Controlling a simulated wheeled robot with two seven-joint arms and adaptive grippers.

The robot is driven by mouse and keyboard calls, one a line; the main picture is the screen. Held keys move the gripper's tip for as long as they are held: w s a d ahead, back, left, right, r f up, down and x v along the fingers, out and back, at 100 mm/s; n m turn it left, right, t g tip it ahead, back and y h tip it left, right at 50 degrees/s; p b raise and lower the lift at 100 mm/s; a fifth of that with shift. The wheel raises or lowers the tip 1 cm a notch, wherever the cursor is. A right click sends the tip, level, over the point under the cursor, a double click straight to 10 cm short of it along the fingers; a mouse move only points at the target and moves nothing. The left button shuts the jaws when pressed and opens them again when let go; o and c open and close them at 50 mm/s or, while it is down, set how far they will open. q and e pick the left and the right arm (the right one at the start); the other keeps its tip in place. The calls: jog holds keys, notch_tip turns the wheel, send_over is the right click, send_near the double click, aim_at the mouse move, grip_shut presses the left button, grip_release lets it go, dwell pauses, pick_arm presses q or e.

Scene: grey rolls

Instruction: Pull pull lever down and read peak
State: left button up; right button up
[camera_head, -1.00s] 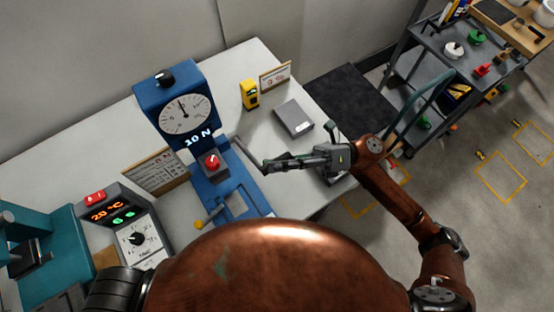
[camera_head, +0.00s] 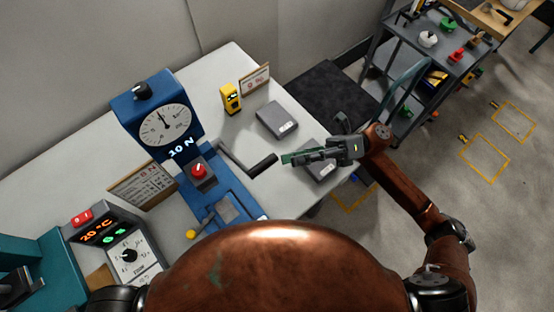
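The pull lever (camera_head: 248,163) sticks out at the tester's right side and ends in a black grip. My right gripper (camera_head: 288,159) is just right of that grip, with a small gap between them. Its fingers are seen edge-on, so I cannot tell whether they are open. My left gripper is not in view.
Two grey boxes (camera_head: 277,119) lie on the table's right part, one partly under my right gripper. A yellow handheld device (camera_head: 231,98) and a small sign (camera_head: 255,79) stand behind. A temperature unit (camera_head: 116,241) is at the left front. A grey tool cart (camera_head: 425,60) stands beyond the table.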

jog(key=shift+v, duration=1.65)
